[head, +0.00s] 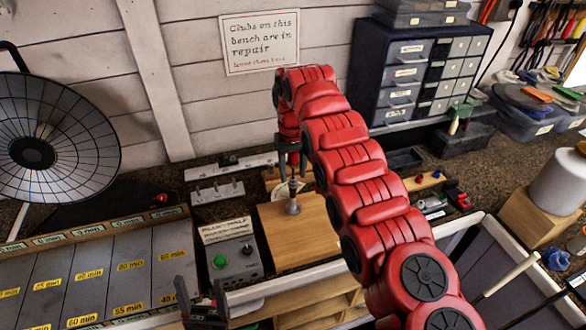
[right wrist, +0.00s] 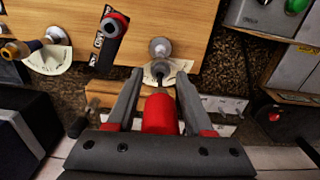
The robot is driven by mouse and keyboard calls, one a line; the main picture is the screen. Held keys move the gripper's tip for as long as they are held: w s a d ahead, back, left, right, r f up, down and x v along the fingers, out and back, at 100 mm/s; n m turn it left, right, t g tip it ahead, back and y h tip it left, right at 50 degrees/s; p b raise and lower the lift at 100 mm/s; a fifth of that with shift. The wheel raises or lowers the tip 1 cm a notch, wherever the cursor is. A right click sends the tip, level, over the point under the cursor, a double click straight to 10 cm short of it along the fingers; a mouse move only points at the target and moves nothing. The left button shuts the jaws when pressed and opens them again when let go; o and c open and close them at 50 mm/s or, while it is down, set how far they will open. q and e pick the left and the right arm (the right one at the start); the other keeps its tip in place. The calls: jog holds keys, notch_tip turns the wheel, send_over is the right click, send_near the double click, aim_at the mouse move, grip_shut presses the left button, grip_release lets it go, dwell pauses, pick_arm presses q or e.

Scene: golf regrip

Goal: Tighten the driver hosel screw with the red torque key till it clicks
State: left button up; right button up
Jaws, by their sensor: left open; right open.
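My right gripper (head: 291,160) is above the far edge of the wooden board (head: 300,245), fingers pointing down. In the right wrist view its fingers (right wrist: 158,92) are apart, on either side of a red cylinder (right wrist: 160,114) that looks like the red torque key's handle. A dark tip extends from it toward a round silver fitting (right wrist: 160,48), also in the head view (head: 292,208); whether they touch is unclear. A black piece with a red ring (right wrist: 112,30) lies on the board. The driver head and hosel screw cannot be made out. My left gripper (head: 205,308) is open and empty, low in front.
A control box with a green button (head: 232,262) stands left of the board. Labelled grey panels (head: 95,275) fill the left. A drawer cabinet (head: 415,70) stands behind, and a white cylinder on a wooden block (head: 556,185) at right. My right arm hides the board's right side.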

jog(key=shift+r+n+p, duration=0.2)
jog(key=shift+n+p, duration=0.2)
jog(key=shift+n, duration=0.5)
jog(key=n, duration=0.2)
jog(key=shift+f+n+p, duration=0.15)
jog(key=shift+n+p, duration=0.2)
jog(key=shift+n, duration=0.55)
jog(key=shift+n+p, duration=0.5)
jog(key=shift+n, duration=0.3)
jog(key=n, duration=0.3)
grip_shut()
jog(key=shift+f, duration=0.1)
